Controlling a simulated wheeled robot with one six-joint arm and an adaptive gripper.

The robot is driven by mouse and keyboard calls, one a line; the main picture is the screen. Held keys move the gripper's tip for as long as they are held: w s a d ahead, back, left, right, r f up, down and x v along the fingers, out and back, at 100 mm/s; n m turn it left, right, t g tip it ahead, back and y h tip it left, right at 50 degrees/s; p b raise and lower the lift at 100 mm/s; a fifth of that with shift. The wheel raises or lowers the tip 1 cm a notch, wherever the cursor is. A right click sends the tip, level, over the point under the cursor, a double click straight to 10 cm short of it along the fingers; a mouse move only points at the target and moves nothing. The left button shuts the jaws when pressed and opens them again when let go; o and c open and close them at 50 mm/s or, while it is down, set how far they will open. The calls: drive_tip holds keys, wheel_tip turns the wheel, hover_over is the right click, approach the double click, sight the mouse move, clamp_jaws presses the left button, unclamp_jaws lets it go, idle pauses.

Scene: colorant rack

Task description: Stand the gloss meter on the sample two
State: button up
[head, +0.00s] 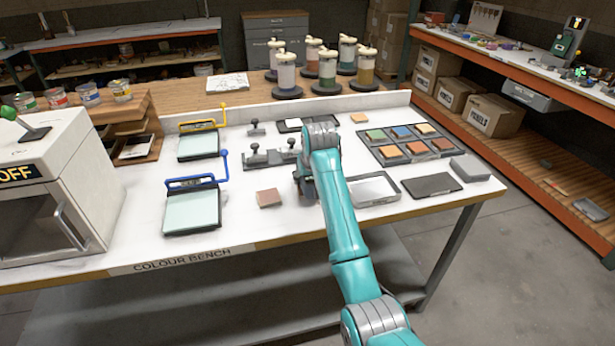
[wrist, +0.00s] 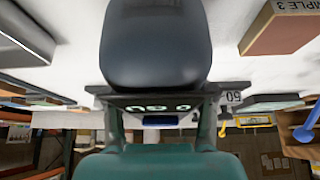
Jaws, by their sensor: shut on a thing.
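My gripper (head: 306,180) is low over the middle of the bench, its fingers partly hidden by my arm. In the wrist view, my gripper (wrist: 160,112) is shut on the gloss meter (wrist: 155,45), a dark grey rounded body with a lit digit display. Whether the meter touches the bench is unclear. A reddish-brown block (head: 268,197) lies left of the gripper; in the wrist view a brown block marked SAMPLE 3 (wrist: 285,28) lies to the right. An orange block (head: 359,118) lies at the back. I cannot read which block is sample two.
The white bench (head: 290,224) has free room in front of the gripper. A framed pale plate (head: 374,188), a dark mat (head: 432,185) and a grey block (head: 470,168) lie right. A colour-tile tray (head: 438,155) lies behind them. Blue-handled (head: 192,210) and yellow-handled boards (head: 199,146) lie left.

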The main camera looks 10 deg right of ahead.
drive_tip(key=o, duration=1.5)
drive_tip(key=shift+o, duration=0.2)
drive_tip(key=v, duration=1.2)
drive_tip(key=shift+r, duration=0.1)
